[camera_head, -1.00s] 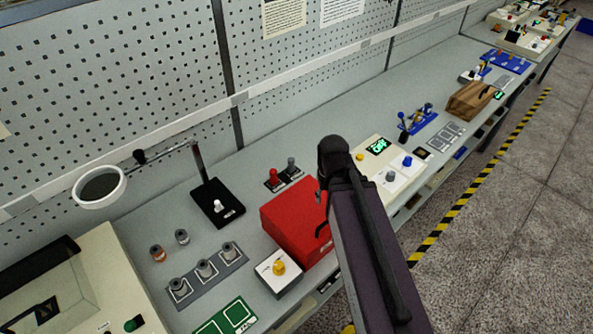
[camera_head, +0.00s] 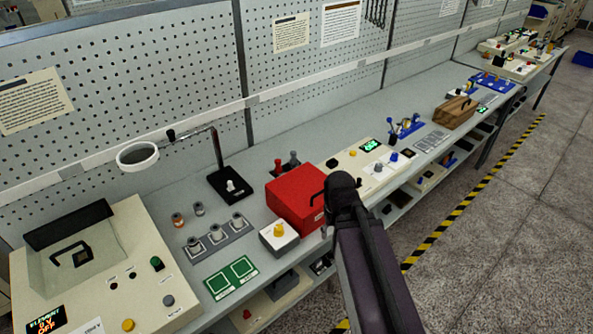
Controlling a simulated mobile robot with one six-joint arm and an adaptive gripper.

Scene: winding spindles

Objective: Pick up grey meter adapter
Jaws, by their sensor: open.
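A small upright grey piece (camera_head: 294,159), which looks like the grey meter adapter, stands on the bench behind the red box (camera_head: 295,200). A similar red piece (camera_head: 278,168) stands just to its left. The red box hides part of their bases. My dark arm (camera_head: 365,255) rises from the bottom edge, and its rounded upper end overlaps the right side of the red box. My gripper itself does not show, so nothing can be seen at the grey piece.
A magnifier stand (camera_head: 228,185) is left of the adapters. A grey rack with several grey spools (camera_head: 216,240), a yellow-knobbed box (camera_head: 279,237) and a green mat (camera_head: 232,279) lie nearer. A cream panel (camera_head: 362,167) stands right. A pegboard wall (camera_head: 180,80) closes the back.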

